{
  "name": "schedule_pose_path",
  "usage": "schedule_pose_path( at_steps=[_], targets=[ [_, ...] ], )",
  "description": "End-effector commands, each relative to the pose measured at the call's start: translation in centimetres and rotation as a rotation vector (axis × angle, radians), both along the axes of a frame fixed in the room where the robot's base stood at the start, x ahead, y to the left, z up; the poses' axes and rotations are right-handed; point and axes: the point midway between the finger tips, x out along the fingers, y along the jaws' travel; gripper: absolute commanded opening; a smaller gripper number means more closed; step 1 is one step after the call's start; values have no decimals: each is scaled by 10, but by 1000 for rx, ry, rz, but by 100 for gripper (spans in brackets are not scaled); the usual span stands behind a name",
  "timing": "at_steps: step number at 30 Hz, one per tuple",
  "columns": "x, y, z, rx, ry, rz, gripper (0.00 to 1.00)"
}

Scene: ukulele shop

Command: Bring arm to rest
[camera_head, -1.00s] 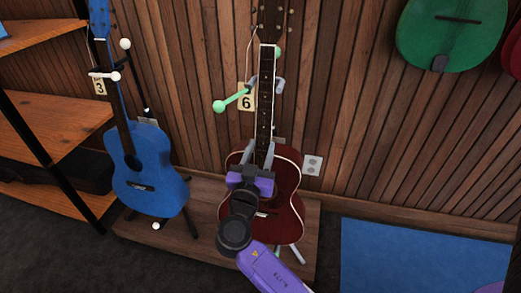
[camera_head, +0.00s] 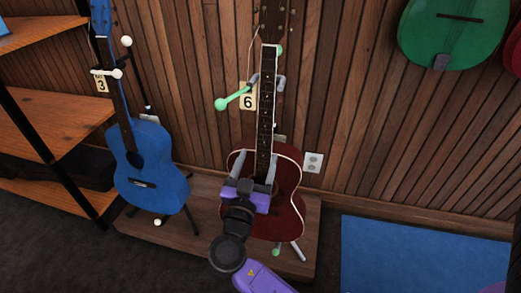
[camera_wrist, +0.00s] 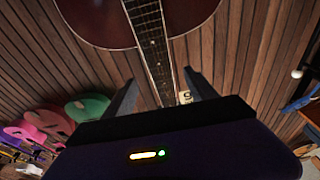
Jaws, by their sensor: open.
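My gripper (camera_head: 255,166) is open and empty, with its two grey fingers pointing up toward the wall. It is in front of the dark red ukulele (camera_head: 290,205), one finger to each side of the neck's lower end in the picture. The head view does not show clearly how far the fingers stand off the strings. In the wrist view the red body (camera_wrist: 165,15) is at the top, and the neck (camera_wrist: 155,60) runs down between the open fingers (camera_wrist: 160,95). My forearm hides part of the ukulele's lower body.
A blue ukulele (camera_head: 150,175) stands on the left of the wooden platform (camera_head: 305,225). A light green peg (camera_head: 235,98) sticks out by the "6" tag (camera_head: 249,97). A shelf (camera_head: 35,125) is at the far left. A green instrument (camera_head: 450,35) hangs upper right. A blue mat (camera_head: 420,255) lies lower right.

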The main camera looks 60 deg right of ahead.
Motion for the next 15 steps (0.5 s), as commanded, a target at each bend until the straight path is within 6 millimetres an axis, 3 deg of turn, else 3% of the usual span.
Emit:
schedule_pose_path(
  at_steps=[6, 15],
  targets=[
    [-8, 24, -3, -2, -1, 1, 66],
    [-10, 28, -3, -3, 0, 0, 66]
  ],
)
